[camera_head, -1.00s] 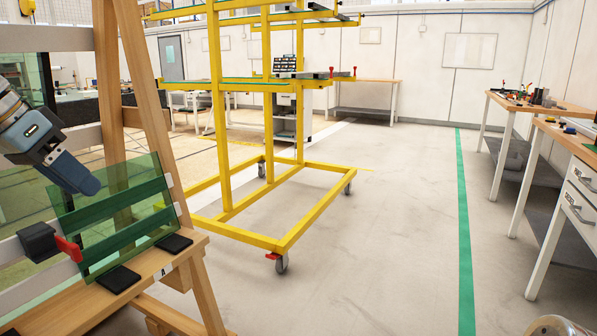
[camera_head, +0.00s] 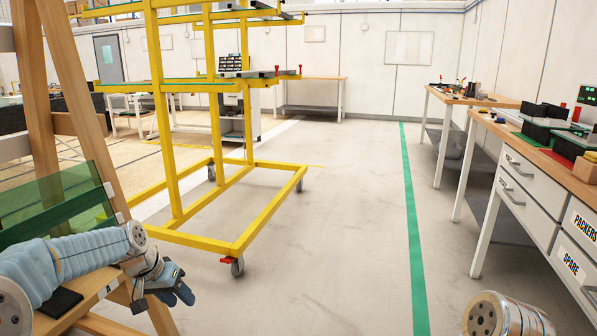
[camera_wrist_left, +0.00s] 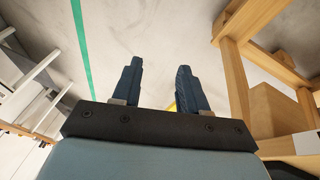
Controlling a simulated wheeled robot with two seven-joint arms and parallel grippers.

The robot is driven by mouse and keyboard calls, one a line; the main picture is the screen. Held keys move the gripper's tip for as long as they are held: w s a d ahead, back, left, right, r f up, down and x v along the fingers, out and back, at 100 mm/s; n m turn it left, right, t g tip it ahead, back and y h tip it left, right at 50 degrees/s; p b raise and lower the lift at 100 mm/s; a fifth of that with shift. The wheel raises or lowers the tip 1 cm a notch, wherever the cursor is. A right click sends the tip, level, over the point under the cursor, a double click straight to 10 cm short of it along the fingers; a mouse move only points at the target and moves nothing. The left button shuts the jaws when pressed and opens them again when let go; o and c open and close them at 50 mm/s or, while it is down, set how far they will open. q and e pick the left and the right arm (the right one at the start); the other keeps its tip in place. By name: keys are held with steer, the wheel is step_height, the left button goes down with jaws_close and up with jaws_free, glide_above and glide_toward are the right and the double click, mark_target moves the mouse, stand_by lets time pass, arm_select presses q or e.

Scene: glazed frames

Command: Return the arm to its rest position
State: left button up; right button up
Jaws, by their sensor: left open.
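My left arm (camera_head: 75,262) comes in from the lower left and reaches across the front of the wooden stand. My left gripper (camera_head: 188,297) is just right of the stand's ledge, over the floor, and holds nothing. In the left wrist view its two blue fingers (camera_wrist_left: 156,85) are apart, with only floor and part of the stand beyond them. A green glass pane (camera_head: 55,200) leans on the stand behind the arm; its lower part is hidden by the arm. Only a round part of my other arm (camera_head: 505,316) shows at the bottom right; the right gripper is not seen.
The wooden stand (camera_head: 40,110) is close on the left and also shows in the left wrist view (camera_wrist_left: 236,85). A yellow wheeled rack (camera_head: 215,240) stands beyond it. A drawer bench (camera_head: 530,190) is at the right. The floor between is clear.

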arm_select(q)
steer(key=s+d+f+g, duration=0.1)
steer(key=s+d+f, duration=0.15)
steer(key=f, duration=0.45)
steer(key=s+d+f, duration=0.1)
steer(key=d+f, duration=0.3)
steer(key=f, duration=0.4)
steer(key=s+d+f, duration=0.4)
steer(key=s+f, duration=0.2)
steer(key=s, duration=0.1)
steer(key=s+d+f+n+g, duration=0.1)
steer(key=s+d+f, duration=0.3)
steer(key=s+f, duration=0.2)
steer(key=s+d+f+n+h, duration=0.1)
steer(key=s+d+f, duration=0.3)
steer(key=s, duration=0.6)
step_height(320, 180, down, 2)
steer(key=shift+f+g, duration=0.15)
steer(key=shift+g, duration=0.25)
steer(key=shift+d, duration=0.1)
